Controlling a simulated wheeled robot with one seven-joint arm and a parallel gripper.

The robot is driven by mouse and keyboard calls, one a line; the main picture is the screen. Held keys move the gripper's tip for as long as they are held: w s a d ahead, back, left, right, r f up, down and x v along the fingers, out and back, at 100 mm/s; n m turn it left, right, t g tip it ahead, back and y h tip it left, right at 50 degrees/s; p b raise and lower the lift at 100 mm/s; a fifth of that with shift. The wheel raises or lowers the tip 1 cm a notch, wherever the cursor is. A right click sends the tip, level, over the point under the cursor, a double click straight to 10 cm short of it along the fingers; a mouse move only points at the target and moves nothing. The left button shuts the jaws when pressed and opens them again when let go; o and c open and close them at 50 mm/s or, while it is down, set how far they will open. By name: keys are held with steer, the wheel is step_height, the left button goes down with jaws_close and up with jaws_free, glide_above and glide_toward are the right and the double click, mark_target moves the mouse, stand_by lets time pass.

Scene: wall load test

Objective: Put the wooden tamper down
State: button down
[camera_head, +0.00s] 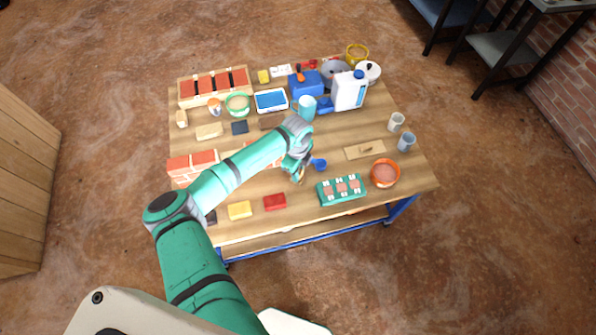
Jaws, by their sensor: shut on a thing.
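My gripper (298,175) is over the middle of the workbench, near its front half, pointing down. It is shut on a small tan piece that looks like the wooden tamper (302,174). The arm and fingers hide most of it, and I cannot tell whether its lower end touches the bench top. A blue scoop-like object (318,164) lies just right of the gripper. The wooden workbench (345,175) has bare wood around this spot.
A teal tray with pinkish blocks (341,189) and an orange-rimmed bowl (384,173) stand to the right. A wooden float (365,149) lies behind them. Yellow (240,210) and red (275,202) blocks lie front left. A brick wall piece (192,166) is left; containers crowd the back.

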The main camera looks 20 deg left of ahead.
steer(key=shift+f, duration=0.15)
steer(key=c, duration=1.5)
jaws_free()
steer(key=shift+c, duration=0.2)
step_height(320, 180, up, 12)
steer(key=shift+a, duration=0.15)
